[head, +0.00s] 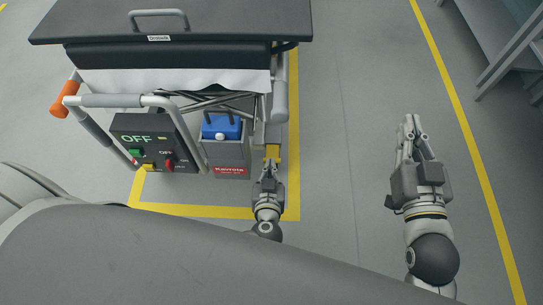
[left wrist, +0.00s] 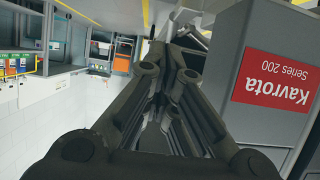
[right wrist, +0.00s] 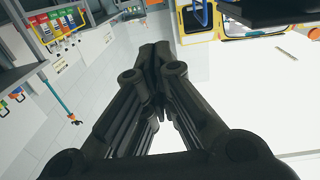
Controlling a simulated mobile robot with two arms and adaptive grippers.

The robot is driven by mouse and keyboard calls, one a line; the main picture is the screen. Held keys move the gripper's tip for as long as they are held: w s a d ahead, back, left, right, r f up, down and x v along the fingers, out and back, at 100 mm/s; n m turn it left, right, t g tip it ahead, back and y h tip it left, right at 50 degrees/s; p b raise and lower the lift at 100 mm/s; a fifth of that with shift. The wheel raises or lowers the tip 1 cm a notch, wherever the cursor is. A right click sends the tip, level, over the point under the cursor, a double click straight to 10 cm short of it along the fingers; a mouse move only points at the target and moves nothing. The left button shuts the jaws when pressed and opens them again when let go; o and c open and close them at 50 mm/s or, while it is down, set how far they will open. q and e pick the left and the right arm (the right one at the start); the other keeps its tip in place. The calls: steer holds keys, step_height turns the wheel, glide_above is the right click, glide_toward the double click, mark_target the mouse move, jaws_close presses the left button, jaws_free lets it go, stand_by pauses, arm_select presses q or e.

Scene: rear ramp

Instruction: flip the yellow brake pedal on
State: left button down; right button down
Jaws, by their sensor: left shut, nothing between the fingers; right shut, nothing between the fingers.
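The yellow brake pedal (head: 273,152) shows at the lower right corner of the cart, just beyond my left gripper's fingertips. My left gripper (head: 269,165) is shut and empty, pointing at the pedal; I cannot tell whether it touches it. In the left wrist view the shut fingers (left wrist: 168,55) lie beside the grey Kavrota box (left wrist: 232,105), and I cannot make out the pedal there. My right gripper (head: 409,128) is shut and empty, out over bare floor to the right of the cart. Its closed fingers also show in the right wrist view (right wrist: 157,60).
The cart has a black top (head: 220,18), a grey push handle (head: 130,100) with an orange grip (head: 60,107), and a dark switch panel (head: 128,128). A blue container (head: 221,127) sits beside it. Floor between the cart and the right shelf (head: 500,40) is clear.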

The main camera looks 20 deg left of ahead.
mark_target(271, 157)
arm_select(q)
steer(key=shift+r, duration=0.1)
arm_select(e)
steer(key=shift+r, duration=0.1)
